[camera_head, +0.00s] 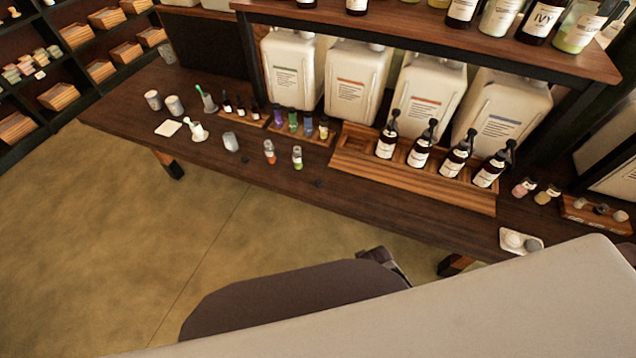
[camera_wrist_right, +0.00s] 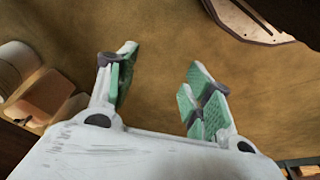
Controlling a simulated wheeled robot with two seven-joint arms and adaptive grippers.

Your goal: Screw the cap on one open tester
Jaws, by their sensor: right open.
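Two small open testers stand on the dark wooden table in the head view. One has orange-red contents (camera_head: 269,152), the other yellow-green contents (camera_head: 297,157). Two small dark pieces, which look like loose caps, lie on the table in front of them: one (camera_head: 317,183) near the yellow-green tester, one (camera_head: 271,174) by the orange-red one. A wooden rack (camera_head: 316,142) behind holds several small coloured testers. My right gripper (camera_wrist_right: 162,78) is open and empty, its green-padded fingers apart over bare floor in the right wrist view. My left gripper does not show.
The table (camera_head: 240,180) has clear space along its front edge. A wooden tray (camera_head: 420,183) holds several dark pump bottles to the right of the testers. Grey cups, a white brush holder and a white card stand left. Large white canisters (camera_head: 358,85) stand behind under a shelf.

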